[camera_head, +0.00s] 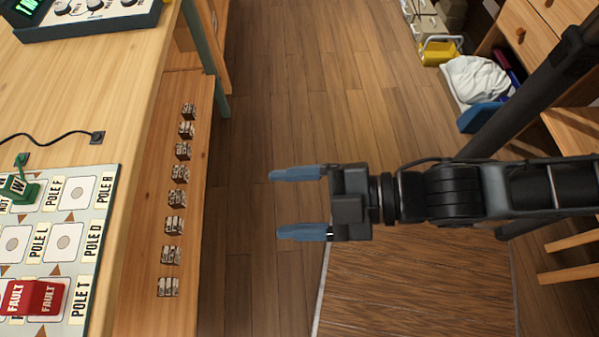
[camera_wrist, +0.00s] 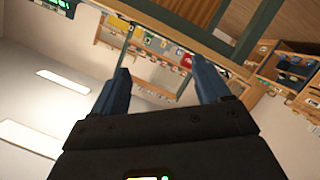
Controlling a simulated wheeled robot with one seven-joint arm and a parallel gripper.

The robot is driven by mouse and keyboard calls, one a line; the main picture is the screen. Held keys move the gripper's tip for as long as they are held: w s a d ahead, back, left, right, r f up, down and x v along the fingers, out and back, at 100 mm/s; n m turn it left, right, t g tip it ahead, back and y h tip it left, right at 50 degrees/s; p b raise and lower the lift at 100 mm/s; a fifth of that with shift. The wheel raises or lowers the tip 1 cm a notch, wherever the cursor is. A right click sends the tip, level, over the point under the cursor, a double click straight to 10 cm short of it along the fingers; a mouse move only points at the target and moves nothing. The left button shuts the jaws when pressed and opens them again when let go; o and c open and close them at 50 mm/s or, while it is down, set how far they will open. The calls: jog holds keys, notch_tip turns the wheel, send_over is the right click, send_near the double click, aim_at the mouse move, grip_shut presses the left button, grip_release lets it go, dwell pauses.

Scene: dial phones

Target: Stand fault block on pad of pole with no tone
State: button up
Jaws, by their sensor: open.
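The red fault block (camera_head: 33,297), lettered FAULT, sits at the lower left on the pole board (camera_head: 92,250), by the POLE T label, and is partly cut off by the picture edge. White pads with a round spot show by POLE F (camera_head: 77,192), POLE L (camera_head: 14,243) and POLE D (camera_head: 66,242). A green piece (camera_head: 18,187) stands at the board's left edge. My gripper (camera_head: 277,204) is open and empty over the floor, right of the bench and well apart from the block. In the wrist view, its blue fingers (camera_wrist: 160,92) are spread.
A lower wooden shelf (camera_head: 150,240) along the bench holds a row of several small metal-looking pieces (camera_head: 176,198). A dark blue device with knobs (camera_head: 95,12) and a black cable (camera_head: 60,136) are on the bench. The floor (camera_head: 270,110) between bench and arm is clear.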

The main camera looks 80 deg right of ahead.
jog(key=s+d+r+m+h, duration=0.2)
jog(key=s+r+m, duration=0.2)
jog(key=m, duration=0.5)
jog(key=shift+s+d, duration=0.15)
jog(key=shift+s, duration=0.2)
jog(key=shift+r+p, duration=0.45)
jog(key=shift+p, duration=0.1)
